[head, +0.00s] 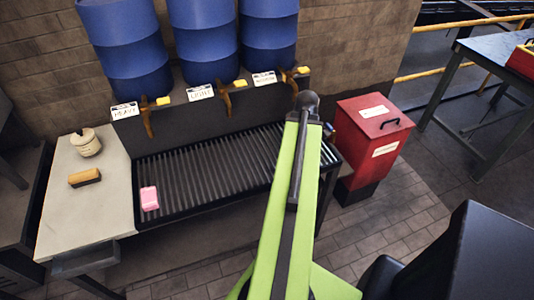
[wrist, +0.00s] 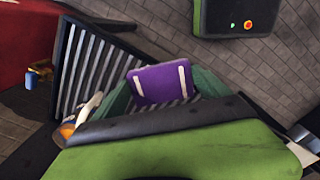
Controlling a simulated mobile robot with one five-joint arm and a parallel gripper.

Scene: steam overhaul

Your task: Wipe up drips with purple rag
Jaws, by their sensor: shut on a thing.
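The purple rag (wrist: 160,83) with two white stripes shows in the wrist view between the green fingers of my gripper (wrist: 164,95). The gripper is shut on it. Dark slats show just behind the rag; I cannot tell whether it touches them. In the head view my arm hides the gripper and rag. The slatted drip tray (head: 180,212) lies below three taps, and its slats also show in the wrist view (wrist: 90,70). I can make out no clear drips on it.
Blue barrels (head: 125,45) stand behind the tray. A pink block (head: 149,198) lies on the tray's left end. A brush (head: 84,177) and cream pot (head: 86,143) stand on the pale bench (head: 75,225) at left. A red bin (head: 365,145) stands at right.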

